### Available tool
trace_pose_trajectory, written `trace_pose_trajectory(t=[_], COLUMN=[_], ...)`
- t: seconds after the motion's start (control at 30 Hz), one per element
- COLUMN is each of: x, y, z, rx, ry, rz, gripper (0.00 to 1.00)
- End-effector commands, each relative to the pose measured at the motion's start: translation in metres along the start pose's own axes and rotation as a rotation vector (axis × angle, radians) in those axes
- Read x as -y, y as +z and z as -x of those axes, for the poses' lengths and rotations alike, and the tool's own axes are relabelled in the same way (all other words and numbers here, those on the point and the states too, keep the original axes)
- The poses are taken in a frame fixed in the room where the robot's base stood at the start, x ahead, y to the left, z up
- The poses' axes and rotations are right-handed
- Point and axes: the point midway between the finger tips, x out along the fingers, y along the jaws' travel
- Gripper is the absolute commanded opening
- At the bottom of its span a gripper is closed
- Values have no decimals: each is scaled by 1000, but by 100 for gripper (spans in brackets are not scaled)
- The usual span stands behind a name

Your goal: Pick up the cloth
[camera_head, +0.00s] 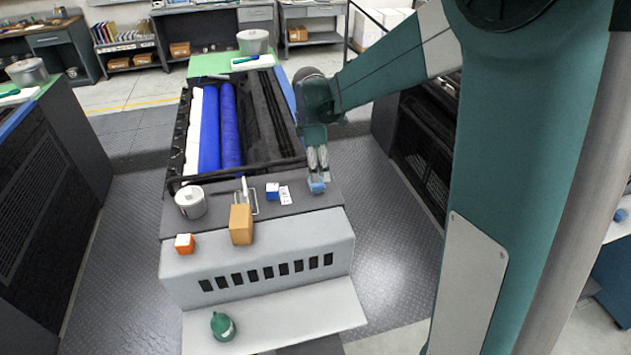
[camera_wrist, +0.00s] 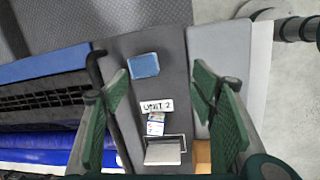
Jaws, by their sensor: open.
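The cloth looks like a small folded blue rectangle (camera_wrist: 144,65) lying flat on the dark grey top of the machine in the wrist view. In the head view it is the blue patch (camera_head: 317,186) near the top's right end, just below my fingertips. My gripper (camera_head: 317,170) points down over it. In the wrist view my gripper (camera_wrist: 160,95) has its two green-padded fingers wide apart with nothing between them. The cloth lies toward the top of that view, apart from both fingers.
Along the same top are a small blue-and-white box (camera_head: 272,191), a metal-handled tool (camera_head: 245,194), a brown box (camera_head: 241,225) and a grey can (camera_head: 190,201). An orange-and-white box (camera_head: 185,243) is at front left. Blue rollers (camera_head: 230,125) lie behind a dark bar. A green bottle (camera_head: 222,326) is on the lower ledge.

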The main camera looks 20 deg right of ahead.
Motion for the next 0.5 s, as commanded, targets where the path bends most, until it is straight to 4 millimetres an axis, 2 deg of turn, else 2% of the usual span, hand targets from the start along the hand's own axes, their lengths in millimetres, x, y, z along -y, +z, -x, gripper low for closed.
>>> trace_pose_trajectory(t=[0.3, 0.5], x=[-32, -42], y=[-12, -16], z=[-31, -46], rx=[24, 33], ry=[-59, -83], rz=[162, 227], gripper=[57, 57])
